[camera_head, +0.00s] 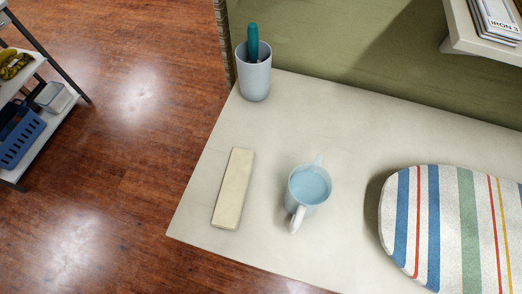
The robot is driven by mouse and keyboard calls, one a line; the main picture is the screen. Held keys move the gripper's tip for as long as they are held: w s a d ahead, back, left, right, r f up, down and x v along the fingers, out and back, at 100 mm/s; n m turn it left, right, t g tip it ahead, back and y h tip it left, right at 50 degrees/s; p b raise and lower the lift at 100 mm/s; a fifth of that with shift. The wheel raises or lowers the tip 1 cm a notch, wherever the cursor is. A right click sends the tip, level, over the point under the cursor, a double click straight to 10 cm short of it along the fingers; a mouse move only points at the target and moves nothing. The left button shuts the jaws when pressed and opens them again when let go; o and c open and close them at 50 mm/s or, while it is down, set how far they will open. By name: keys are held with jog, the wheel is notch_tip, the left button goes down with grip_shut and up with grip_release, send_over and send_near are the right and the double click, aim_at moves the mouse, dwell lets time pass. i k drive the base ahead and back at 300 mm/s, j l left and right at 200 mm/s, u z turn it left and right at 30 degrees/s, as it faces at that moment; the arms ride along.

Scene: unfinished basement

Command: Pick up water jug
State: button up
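The water jug (308,187) is a light blue vessel on the pale counter. It stands upright. Its whitish handle (297,219) points toward the lower left, and a small spout shows at its far side. A blue surface, perhaps water, shows inside it. It stands apart from the things around it. My gripper does not show in this view.
The counter (330,120) also holds a flat beige block (234,188) left of the jug, a grey cup (255,80) with a green-handled object, and a striped padded board (455,230) at right. A shelf (478,42) overhangs upper right. A rack (50,118) stands far left.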

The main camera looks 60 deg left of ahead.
aim_at(309, 186)
jog(key=k+l+u, duration=0.1)
jog(key=u, duration=0.35)
jog(key=k+u, duration=0.2)
jog(key=u, duration=0.3)
jog(key=j+z, duration=0.15)
